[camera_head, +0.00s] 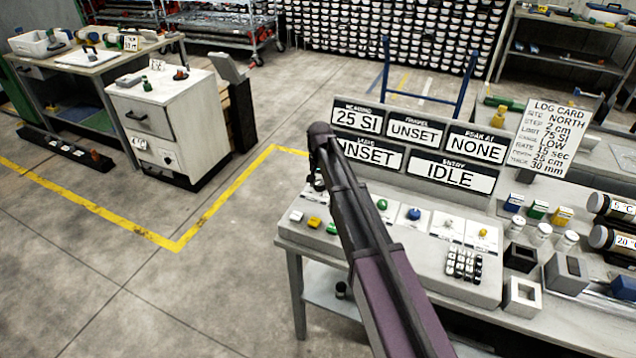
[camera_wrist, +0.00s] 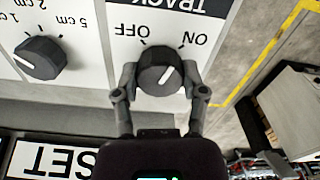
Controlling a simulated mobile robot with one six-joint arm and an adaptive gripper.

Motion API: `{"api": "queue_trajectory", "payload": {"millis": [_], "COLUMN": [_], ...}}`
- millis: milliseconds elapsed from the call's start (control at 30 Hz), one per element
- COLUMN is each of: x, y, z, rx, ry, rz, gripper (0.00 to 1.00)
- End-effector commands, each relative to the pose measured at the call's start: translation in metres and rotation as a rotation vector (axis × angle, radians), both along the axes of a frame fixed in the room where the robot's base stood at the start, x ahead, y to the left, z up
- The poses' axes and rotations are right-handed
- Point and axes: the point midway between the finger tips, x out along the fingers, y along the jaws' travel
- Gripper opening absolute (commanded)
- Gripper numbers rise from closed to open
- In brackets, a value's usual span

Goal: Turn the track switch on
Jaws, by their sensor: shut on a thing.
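The track switch (camera_wrist: 160,70) is a round black knob with a white pointer line, on a white panel marked TRACK, OFF and ON in the wrist view. The print appears upside down, with OFF at upper left of the knob and ON at upper right. The pointer line slants from lower left to upper right, leaning to the ON side. My gripper (camera_wrist: 160,84) is shut on the knob, one finger on each side. In the head view my arm covers the switch, and my gripper (camera_head: 318,172) is at the console's left end.
Another black knob (camera_wrist: 40,58) with cm marks sits left of the switch in the wrist view. The console (camera_head: 470,280) carries coloured buttons and a keypad (camera_head: 464,263). Display signs stand behind, including IDLE (camera_head: 450,172). Open floor lies left of the console, before a white cabinet (camera_head: 165,125).

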Motion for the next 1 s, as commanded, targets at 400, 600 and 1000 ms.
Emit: {"api": "queue_trajectory", "payload": {"millis": [400, 600, 1000], "x": [-0.0011, -0.0012, -0.001], "y": [-0.0001, 0.0001, 0.0006], "z": [-0.0006, -0.0006, -0.0005], "rx": [0.0, 0.002, 0.003], "ry": [0.003, 0.004, 0.003], "rz": [-0.343, -0.43, -0.467], "gripper": [0.07, 0.07, 0.08]}}
